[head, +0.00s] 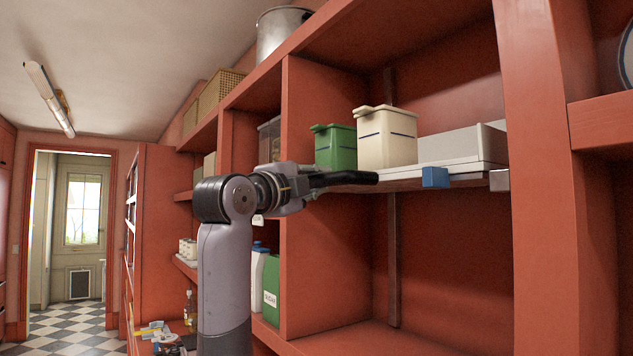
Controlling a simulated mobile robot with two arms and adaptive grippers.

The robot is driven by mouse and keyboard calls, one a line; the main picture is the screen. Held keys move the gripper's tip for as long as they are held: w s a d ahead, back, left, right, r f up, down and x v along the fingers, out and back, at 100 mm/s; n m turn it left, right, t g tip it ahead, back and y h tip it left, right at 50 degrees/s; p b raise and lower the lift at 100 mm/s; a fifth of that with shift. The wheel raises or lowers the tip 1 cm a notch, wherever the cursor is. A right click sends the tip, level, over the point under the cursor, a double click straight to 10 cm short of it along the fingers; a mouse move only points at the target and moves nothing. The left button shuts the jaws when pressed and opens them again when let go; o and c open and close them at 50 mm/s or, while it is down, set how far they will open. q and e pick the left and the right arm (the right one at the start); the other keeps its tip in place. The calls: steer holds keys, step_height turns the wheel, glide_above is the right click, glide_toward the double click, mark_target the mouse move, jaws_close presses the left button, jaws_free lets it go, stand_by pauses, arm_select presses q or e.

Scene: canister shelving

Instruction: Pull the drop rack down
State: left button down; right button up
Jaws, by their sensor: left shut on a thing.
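The drop rack (467,180) is a pale shelf in the upper part of a red cupboard bay. A blue block (435,177) and a grey block (499,180) sit on its front edge. It carries a green canister (336,147), a cream canister (386,138) and a low white bin (455,147). My left gripper (366,179) is at the rack's front edge, below the canisters, shut on the rack. Its dark fingers cover the left part of the edge, so the exact contact is hidden. My right gripper is not in view.
A red upright (545,190) stands right of the bay, and a divider (302,270) stands left. The space below the rack looks empty down to the lower shelf (370,338). A green box (271,285) stands left of the divider. A metal pot (281,33) is on top.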

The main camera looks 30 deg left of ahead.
arm_select(q)
step_height(320, 180, down, 34)
steer(key=b, duration=2.1)
steer(key=shift+w+d+b, duration=0.15)
steer(key=shift+w+b, duration=0.05)
steer(key=shift+b, duration=0.1)
steer(key=c, duration=1.8)
jaws_free()
steer(key=shift+c, duration=0.2)
steer(key=shift+o, duration=1.2)
steer(key=shift+s+r, duration=0.15)
steer(key=shift+s, duration=0.05)
steer(key=shift+o, duration=0.8)
steer(key=shift+r, duration=0.1)
